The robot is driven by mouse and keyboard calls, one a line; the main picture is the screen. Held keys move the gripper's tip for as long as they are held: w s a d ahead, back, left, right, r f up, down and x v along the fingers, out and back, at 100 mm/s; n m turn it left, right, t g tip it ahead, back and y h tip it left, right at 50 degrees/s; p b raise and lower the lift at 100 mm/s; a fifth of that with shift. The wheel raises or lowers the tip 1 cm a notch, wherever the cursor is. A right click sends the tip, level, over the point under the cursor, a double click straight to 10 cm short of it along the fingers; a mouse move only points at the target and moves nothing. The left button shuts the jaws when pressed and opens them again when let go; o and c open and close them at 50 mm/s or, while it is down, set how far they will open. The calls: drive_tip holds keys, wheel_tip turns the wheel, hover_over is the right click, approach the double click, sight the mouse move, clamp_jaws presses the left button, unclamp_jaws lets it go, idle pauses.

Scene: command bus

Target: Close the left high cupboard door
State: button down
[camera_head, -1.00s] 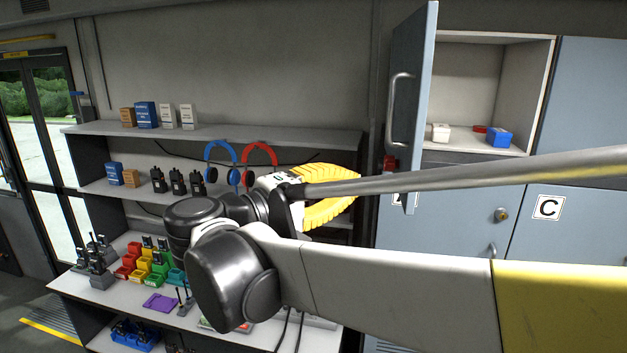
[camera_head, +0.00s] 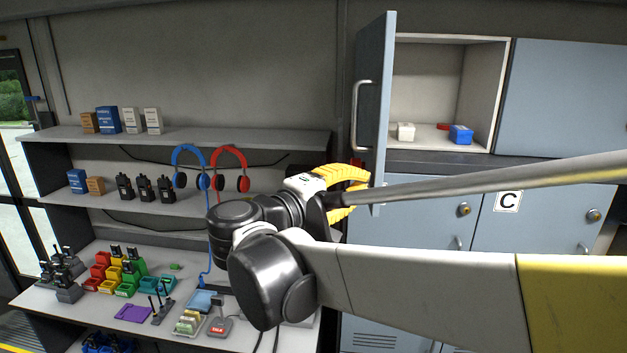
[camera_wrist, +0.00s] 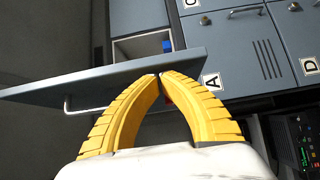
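The left high cupboard door (camera_head: 374,60) is a blue-grey panel with a silver bar handle (camera_head: 356,115). It stands swung wide open, nearly edge-on in the head view. In the wrist view the door (camera_wrist: 60,88) slants across the picture with its handle (camera_wrist: 82,106) below. The open cupboard (camera_head: 445,80) shows its pale interior. My gripper (camera_head: 366,184) has yellow fingers and is by the door's lower part. In the wrist view its fingertips (camera_wrist: 158,77) meet, with nothing seen between them, and overlap the door's face. Whether they touch it I cannot tell.
A white box (camera_head: 406,131), a red item (camera_head: 443,127) and a blue box (camera_head: 461,134) sit inside the cupboard. The neighbouring high door (camera_head: 575,95) is shut. Lower lockers (camera_head: 420,228) stand beneath. Shelves with headphones (camera_head: 189,165) and radios (camera_head: 145,188) are to the left.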

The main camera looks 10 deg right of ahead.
drive_tip(key=w+d+n+t+y, duration=0.2)
drive_tip(key=d+n+t+y, duration=0.15)
drive_tip(key=d, duration=2.65)
drive_tip(key=w+d+n+t+y, duration=0.1)
drive_tip(key=w+d+y, duration=0.1)
drive_tip(key=w+d, duration=0.5)
drive_tip(key=w+d+n+t+y, duration=0.2)
drive_tip(key=w+d+y, duration=0.1)
drive_tip(key=w+d, duration=0.4)
drive_tip(key=w+d+n+t+y, duration=0.1)
drive_tip(key=w+d+n+y, duration=0.1)
drive_tip(key=w+d, duration=0.6)
drive_tip(key=shift+w+y+b, duration=0.25)
drive_tip(key=shift+w+b, duration=0.1)
drive_tip(key=shift+w, duration=0.3)
drive_tip(key=shift+w+d+n+t+y, duration=0.25)
drive_tip(key=shift+w+n+y, duration=0.2)
drive_tip(key=shift+w, duration=0.45)
